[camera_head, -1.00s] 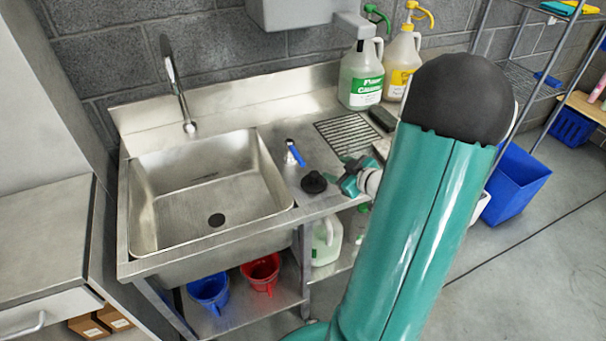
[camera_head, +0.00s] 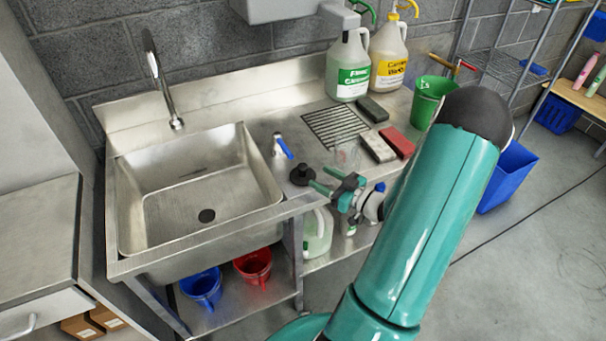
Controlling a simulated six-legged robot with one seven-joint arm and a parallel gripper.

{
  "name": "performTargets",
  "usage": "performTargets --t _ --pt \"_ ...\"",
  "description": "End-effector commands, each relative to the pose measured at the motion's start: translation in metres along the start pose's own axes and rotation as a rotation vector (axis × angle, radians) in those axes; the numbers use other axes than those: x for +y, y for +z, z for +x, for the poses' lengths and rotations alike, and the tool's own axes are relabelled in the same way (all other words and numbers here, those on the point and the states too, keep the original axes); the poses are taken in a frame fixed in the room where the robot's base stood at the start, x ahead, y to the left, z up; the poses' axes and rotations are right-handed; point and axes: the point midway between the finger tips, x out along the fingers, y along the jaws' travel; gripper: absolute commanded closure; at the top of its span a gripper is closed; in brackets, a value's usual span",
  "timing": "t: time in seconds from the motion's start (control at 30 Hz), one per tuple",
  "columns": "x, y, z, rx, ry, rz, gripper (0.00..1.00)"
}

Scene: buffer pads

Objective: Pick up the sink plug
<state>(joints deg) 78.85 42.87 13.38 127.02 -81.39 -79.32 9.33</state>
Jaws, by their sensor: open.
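The sink plug (camera_head: 302,175) is a black round stopper with a raised knob. It rests on the steel drainboard (camera_head: 262,135) to the right of the sink basin. My gripper (camera_head: 318,179) is open, with its two green fingers pointing left towards the plug. The fingertips are right beside the plug in the picture; whether they touch it, I cannot tell. Nothing shows held between the fingers. The plug's right edge is close to or partly behind the fingertips.
Grey and red pads (camera_head: 397,142), a drain grate (camera_head: 335,125), a green bucket (camera_head: 430,98) and two jugs (camera_head: 349,68) occupy the right side. The sink basin (camera_head: 190,190) is empty.

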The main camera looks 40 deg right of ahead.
Motion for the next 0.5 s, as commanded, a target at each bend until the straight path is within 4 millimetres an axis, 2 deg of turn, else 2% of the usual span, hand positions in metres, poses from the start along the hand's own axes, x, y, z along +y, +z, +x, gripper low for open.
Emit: performTargets --t 0.17,0.4,0.5 --pt "-0.001 -0.001 0.013 0.000 -0.001 -0.001 0.46" --pt "-0.002 -0.004 0.048 0.000 -0.001 -0.001 0.46" --pt "-0.001 -0.004 0.054 0.000 0.000 -0.002 0.46"
